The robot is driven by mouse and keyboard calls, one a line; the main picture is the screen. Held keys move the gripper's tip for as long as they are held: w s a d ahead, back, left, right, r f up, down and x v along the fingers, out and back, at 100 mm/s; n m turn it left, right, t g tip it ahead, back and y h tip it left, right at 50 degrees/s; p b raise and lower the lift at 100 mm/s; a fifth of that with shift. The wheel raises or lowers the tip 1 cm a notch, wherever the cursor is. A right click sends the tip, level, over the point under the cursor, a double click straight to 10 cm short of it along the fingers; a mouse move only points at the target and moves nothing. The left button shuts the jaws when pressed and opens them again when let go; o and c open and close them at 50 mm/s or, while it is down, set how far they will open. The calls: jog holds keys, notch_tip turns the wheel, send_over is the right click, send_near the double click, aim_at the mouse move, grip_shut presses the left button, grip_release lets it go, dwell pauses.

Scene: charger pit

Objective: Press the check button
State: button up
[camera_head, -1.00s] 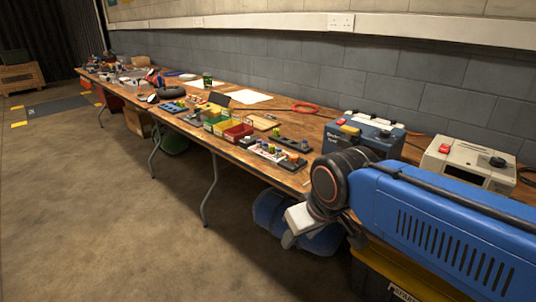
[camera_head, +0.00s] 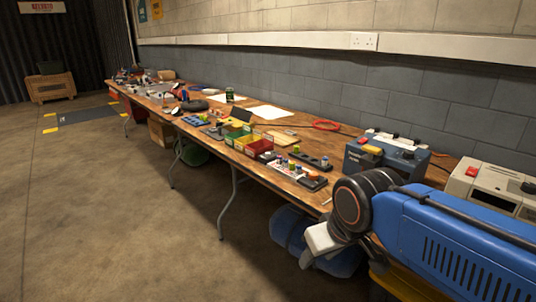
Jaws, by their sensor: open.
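No readable label shows which button is the check button. My blue arm crosses the lower right. My gripper (camera_head: 318,247), a pale end piece below the dark joint, hangs in front of the bench edge, left of and below both boxes, touching neither. Its fingers are small and partly hidden.
The long wooden workbench (camera_head: 268,178) holds red and green bins (camera_head: 247,143), battery holders, papers and a red cable ring (camera_head: 326,125). A blue container (camera_head: 290,232) sits under it, close behind my gripper. The concrete floor at left is clear.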

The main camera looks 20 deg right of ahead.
grip_shut()
dwell(1.7)
